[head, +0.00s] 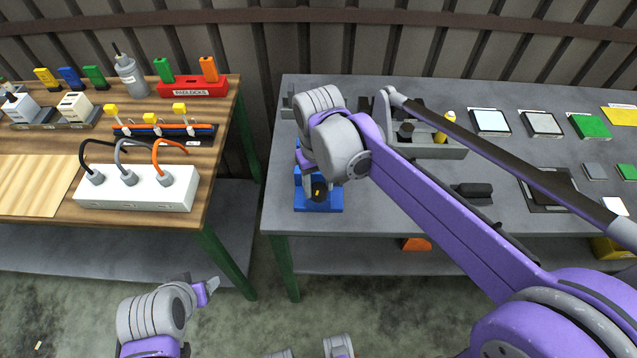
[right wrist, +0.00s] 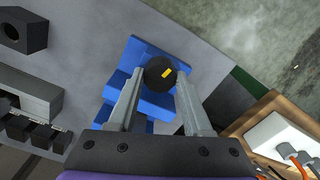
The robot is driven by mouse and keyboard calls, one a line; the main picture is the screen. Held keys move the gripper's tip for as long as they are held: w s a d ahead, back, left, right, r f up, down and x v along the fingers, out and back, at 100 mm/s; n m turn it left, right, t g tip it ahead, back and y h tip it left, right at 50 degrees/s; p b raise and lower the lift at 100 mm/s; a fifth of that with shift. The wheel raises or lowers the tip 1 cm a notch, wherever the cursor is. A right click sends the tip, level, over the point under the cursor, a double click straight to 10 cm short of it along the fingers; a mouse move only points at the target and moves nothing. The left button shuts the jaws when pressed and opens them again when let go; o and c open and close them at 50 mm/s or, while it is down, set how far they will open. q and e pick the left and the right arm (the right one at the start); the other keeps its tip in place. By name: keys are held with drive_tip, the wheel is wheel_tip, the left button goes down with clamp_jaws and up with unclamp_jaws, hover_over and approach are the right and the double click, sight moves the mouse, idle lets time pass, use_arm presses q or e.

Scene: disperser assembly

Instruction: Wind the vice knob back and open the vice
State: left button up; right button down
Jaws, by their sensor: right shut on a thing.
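The blue vice (head: 330,203) stands at the left front edge of the grey table. Its round black knob (head: 319,194) has a yellow mark and faces the front. My right gripper (head: 317,182) reaches down over the vice from behind, shut on the knob. In the right wrist view the knob (right wrist: 160,72) sits between the tips of the two fingers (right wrist: 160,82), with the blue vice body (right wrist: 150,103) behind it. The arm and fingers hide much of the vice, so its jaw gap cannot be told. My left gripper (head: 208,291) is low in front of the tables, away from the vice.
A grey tray (head: 440,152) with small parts and a dark cylinder (head: 472,190) lie right of the vice. Flat pads, such as a green one (head: 590,126), lie further right. A wooden bench (head: 215,120) with a white socket block (head: 136,192) stands left, across a gap.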

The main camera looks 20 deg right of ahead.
sight(319, 189)
idle(0.5)
drive_tip(key=shift+c, duration=1.6)
unclamp_jaws()
drive_tip(key=shift+r, duration=0.15)
wheel_tip(319, 189, up, 11)
drive_tip(key=shift+f+p, duration=0.2)
drive_tip(key=shift+p, duration=0.2)
